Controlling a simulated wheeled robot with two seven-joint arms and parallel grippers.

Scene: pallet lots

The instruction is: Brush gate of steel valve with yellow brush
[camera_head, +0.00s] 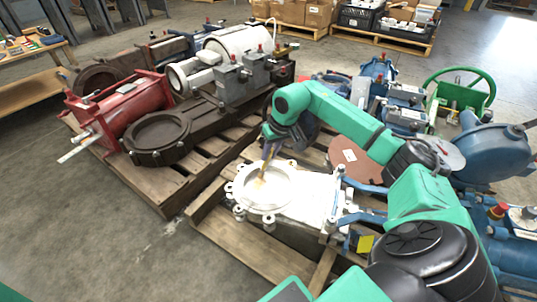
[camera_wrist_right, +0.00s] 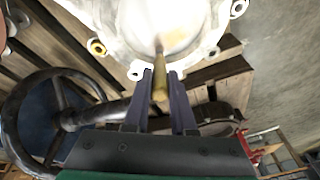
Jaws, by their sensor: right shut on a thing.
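The steel valve lies flat on a wooden pallet, its pale plate (camera_head: 312,197) and round lugged ring (camera_head: 240,197) bright in the head view. The round gate (camera_head: 268,194) shows inside the ring. My right gripper (camera_head: 268,160) is above the ring, shut on the yellow brush (camera_head: 260,178), which points down at the gate. In the right wrist view the brush handle (camera_wrist_right: 160,88) stands between the fingers (camera_wrist_right: 160,100), its tip over the gate (camera_wrist_right: 170,22). I cannot tell whether the bristles touch. My left gripper is not in view.
A dark flanged valve (camera_head: 157,135) and a red cylinder (camera_head: 118,112) share the pallet to the left. Blue valves (camera_head: 490,150) and a green handwheel (camera_head: 460,85) crowd the right. In the right wrist view a dark handwheel (camera_wrist_right: 12,108) is close by. Open floor (camera_head: 75,215) lies at left.

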